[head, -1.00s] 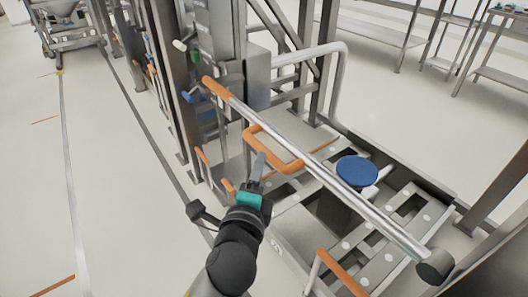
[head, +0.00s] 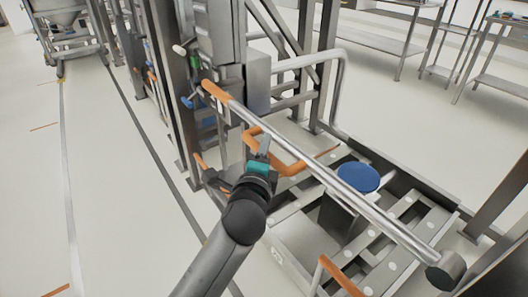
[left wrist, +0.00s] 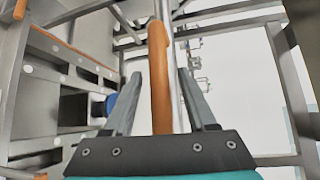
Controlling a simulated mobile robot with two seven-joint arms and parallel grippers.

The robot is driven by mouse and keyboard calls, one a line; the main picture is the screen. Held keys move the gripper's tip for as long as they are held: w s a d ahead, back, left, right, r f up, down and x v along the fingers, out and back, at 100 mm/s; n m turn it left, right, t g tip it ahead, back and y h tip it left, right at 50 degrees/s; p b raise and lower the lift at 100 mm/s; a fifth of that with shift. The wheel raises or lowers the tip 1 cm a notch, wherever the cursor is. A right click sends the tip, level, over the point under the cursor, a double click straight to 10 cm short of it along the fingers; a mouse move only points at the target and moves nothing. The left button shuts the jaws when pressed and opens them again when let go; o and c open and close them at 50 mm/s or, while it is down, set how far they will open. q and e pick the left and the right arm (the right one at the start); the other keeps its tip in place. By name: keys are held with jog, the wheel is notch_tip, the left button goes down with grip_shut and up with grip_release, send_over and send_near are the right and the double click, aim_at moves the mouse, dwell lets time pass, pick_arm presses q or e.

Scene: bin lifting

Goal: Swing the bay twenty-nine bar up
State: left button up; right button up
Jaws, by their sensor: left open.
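A long silver bar (head: 330,180) slopes across the head view, from an orange grip (head: 215,90) at upper left to a dark round end (head: 445,270) at lower right. An orange loop handle (head: 288,166) is at its near side, around mid-length. My left gripper (head: 263,143) is at this loop, in front of the bar. In the left wrist view an orange handle part (left wrist: 159,90) lies between the open fingers of my left gripper (left wrist: 160,74), with a silver tube close beside it. Finger contact cannot be told. No bay number is readable. My right gripper is out of view.
A steel frame with a blue round pad (head: 358,177) stands below the bar. Another orange handle (head: 340,275) is near the bottom edge. Upright posts and a grey box (head: 258,82) stand behind.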

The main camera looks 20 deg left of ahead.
pick_arm(q)
jog(key=shift+c, duration=0.4)
grip_shut()
dwell(0.9)
